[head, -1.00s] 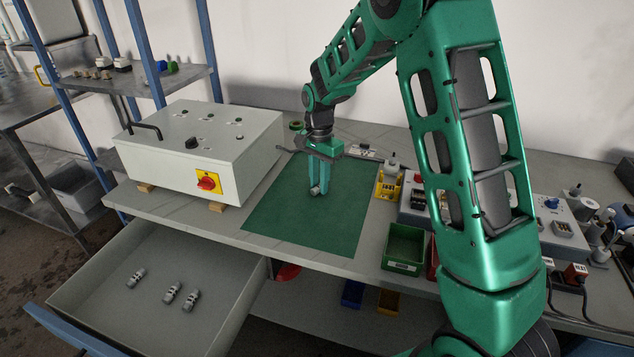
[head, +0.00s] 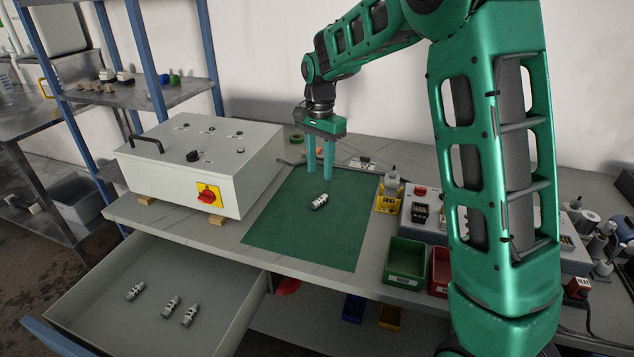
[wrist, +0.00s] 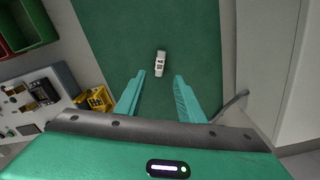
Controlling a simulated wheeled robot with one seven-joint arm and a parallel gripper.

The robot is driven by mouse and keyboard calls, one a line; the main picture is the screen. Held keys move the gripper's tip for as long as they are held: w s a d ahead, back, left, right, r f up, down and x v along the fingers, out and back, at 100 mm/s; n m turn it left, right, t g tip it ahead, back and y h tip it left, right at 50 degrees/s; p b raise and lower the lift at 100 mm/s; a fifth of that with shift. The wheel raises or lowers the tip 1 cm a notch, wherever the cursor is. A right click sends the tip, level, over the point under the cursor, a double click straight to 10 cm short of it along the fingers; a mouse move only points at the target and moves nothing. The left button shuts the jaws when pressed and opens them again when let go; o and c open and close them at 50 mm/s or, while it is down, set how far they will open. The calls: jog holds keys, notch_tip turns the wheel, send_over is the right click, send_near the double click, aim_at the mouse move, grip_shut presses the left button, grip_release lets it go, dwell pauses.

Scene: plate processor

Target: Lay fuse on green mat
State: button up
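A small grey-white fuse (head: 320,202) lies on its side on the green mat (head: 300,236), near the mat's middle; it also shows in the wrist view (wrist: 161,62). My gripper (head: 320,176) is above the mat, a little behind the fuse in the head view. Its two teal fingers are spread apart and empty. In the wrist view the fingertips (wrist: 159,76) sit on either side below the fuse, with clear space between them and nothing held.
A grey control box (head: 200,158) stands left of the mat. A yellow holder (head: 388,198), a green bin (head: 405,262) and a red bin (head: 439,272) are on the right. The open drawer (head: 150,285) at lower left holds several similar fuses.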

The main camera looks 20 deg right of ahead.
jog(key=s+d+r+n, duration=0.1)
jog(key=s+d+r, duration=0.2)
jog(key=s+d, duration=0.55)
jog(key=s+d+r+n, duration=0.25)
jog(key=s+d, duration=0.35)
jog(key=s, duration=0.5)
jog(key=s+d+f+n, duration=0.1)
jog(key=s+f, duration=0.1)
jog(key=s, duration=0.8)
jog(key=s+d+f+n, duration=0.1)
jog(key=s, duration=0.9)
jog(key=shift+s+d+f, duration=0.2)
jog(key=shift+d+f, duration=0.05)
jog(key=shift+f, duration=0.15)
